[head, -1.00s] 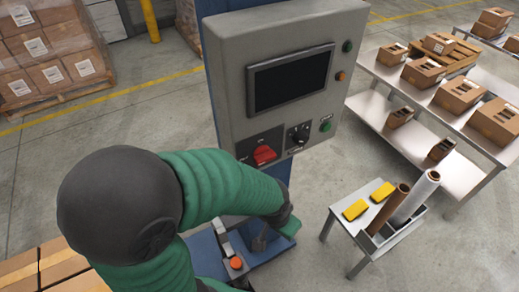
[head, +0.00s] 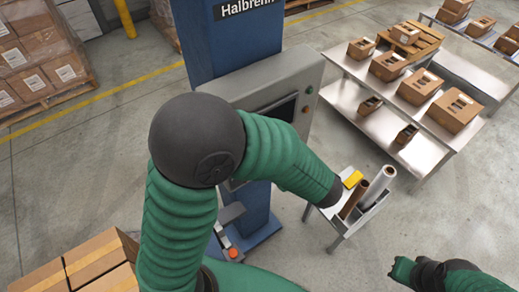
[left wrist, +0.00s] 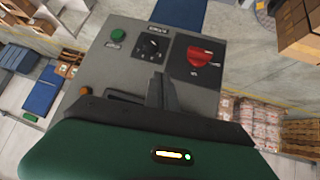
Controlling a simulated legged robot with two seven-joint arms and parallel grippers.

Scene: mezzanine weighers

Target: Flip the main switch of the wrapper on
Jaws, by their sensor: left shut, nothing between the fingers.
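The wrapper's control panel (left wrist: 205,98) fills the middle of the left wrist view. Its red main switch (left wrist: 202,57) sits on a black plate; the small labels around it are too blurred to read. My left gripper (left wrist: 163,82) is shut and empty in front of the panel, its fingertips below and left of the red switch in the picture. Whether the fingers touch the panel cannot be told. In the head view my left arm hides the switch and that gripper; the panel's upper part (head: 240,88) shows.
A black selector (left wrist: 151,45) and a green button (left wrist: 120,31) neighbour the red switch. An orange button (left wrist: 86,91) is lower left. A small stand with film rolls (head: 378,185) stands right of the wrapper; shelves with boxes (head: 452,110) are beyond. Open floor lies between.

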